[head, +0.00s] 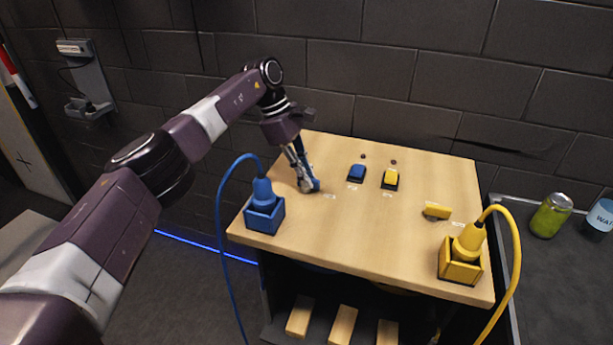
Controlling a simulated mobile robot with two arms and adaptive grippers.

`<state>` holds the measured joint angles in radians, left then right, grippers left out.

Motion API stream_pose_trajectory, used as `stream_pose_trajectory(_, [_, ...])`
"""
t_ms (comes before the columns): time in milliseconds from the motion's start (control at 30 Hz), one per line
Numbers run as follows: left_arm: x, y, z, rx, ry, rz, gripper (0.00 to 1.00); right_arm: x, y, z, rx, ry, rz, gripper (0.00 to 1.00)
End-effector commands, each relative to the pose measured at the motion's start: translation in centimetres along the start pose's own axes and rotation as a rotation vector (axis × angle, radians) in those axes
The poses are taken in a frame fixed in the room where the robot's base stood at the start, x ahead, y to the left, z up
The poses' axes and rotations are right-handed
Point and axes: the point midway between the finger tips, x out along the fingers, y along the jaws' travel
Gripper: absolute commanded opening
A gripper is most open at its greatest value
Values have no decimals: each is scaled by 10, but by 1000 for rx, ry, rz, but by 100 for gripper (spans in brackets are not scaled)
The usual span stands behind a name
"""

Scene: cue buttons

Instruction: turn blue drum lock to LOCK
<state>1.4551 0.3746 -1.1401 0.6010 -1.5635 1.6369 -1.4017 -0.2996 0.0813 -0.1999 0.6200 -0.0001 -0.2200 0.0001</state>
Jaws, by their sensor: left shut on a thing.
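The blue drum lock (315,186) stands on the wooden tabletop, left of the two buttons. My left gripper (306,181) reaches down over it from the upper left and is shut on it, hiding much of it. A small pale label (330,196) lies to its right, too small to read. Which way the lock is turned cannot be told. My right gripper is not in the head view.
A blue plug in a blue box (264,214) stands front left, its cable hanging down. A blue button (356,173) and yellow button (390,178) sit mid-table. A yellow lock (437,211) and yellow plug box (461,268) stand right. The table's front middle is clear.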

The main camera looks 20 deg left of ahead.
Motion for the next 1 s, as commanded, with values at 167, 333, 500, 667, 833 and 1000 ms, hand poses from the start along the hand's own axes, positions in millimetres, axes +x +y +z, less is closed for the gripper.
stream_pose_trajectory(167, [-2, 1, 0, 4, 1, 5, 0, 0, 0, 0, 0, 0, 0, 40])
stream_pose_trajectory(333, [-2, 1, 0, 4, 1, 5, 12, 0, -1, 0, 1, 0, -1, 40])
stream_pose_trajectory(500, [-2, 1, 0, 3, 1, 4, 28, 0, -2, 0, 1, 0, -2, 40])
stream_pose_trajectory(667, [-1, 0, 0, 2, 1, 2, 28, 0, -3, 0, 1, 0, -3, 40])
stream_pose_trajectory(833, [-6, 1, 0, 2, 1, 2, 28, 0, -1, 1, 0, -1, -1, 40])
stream_pose_trajectory(1000, [-31, 1, 0, 2, 0, 5, 28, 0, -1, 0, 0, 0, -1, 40])
